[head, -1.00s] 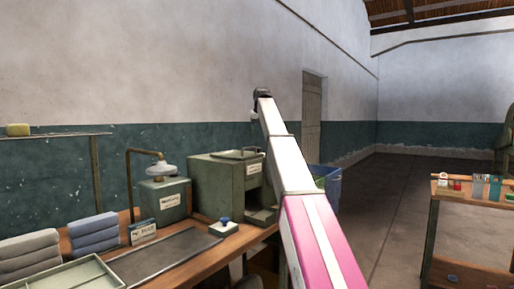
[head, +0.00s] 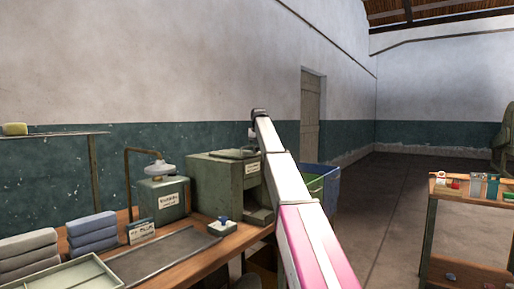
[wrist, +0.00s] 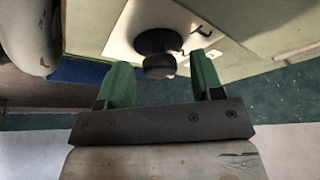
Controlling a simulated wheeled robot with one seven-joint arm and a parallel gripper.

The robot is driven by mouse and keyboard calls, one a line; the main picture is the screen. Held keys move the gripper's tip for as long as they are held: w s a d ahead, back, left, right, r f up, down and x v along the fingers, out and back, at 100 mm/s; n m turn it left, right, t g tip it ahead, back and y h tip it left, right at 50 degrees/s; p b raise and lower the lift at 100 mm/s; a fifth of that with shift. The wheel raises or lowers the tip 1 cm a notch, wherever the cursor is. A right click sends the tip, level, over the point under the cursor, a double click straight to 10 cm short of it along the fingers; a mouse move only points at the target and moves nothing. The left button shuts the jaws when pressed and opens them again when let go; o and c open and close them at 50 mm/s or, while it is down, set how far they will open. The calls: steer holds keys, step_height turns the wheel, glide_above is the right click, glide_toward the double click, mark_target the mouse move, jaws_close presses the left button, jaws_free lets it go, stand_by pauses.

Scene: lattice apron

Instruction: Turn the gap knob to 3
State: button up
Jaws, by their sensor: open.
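The black round knob (wrist: 158,42) stands out from a pale plate (wrist: 118,42) on a light green panel in the wrist view. Dark markings show on the plate beside the knob, but I cannot read its setting. My gripper (wrist: 163,72) has two green fingers, open, one on either side of the knob with space between; neither visibly touches it. In the head view a green machine (head: 211,190) stands on the bench, with my arm in front of its right part. The knob and my gripper's fingers cannot be made out there.
A blue bin (head: 326,182) stands behind my arm. Floor is clear toward the back.

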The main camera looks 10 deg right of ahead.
steer(key=c, duration=0.9)
steer(key=m+h, duration=0.1)
steer(key=m, duration=0.3)
steer(key=shift+a+m+g+h, duration=0.15)
steer(key=shift+m+g+h, duration=0.15)
steer(key=shift+h, duration=0.1)
steer(key=m+h, duration=0.1)
steer(key=m, duration=0.3)
steer(key=shift+w+g, duration=0.1)
steer(key=shift+g, duration=0.3)
steer(key=shift+m+h, duration=0.3)
steer(key=o, duration=0.9)
steer(key=shift+a, duration=0.1)
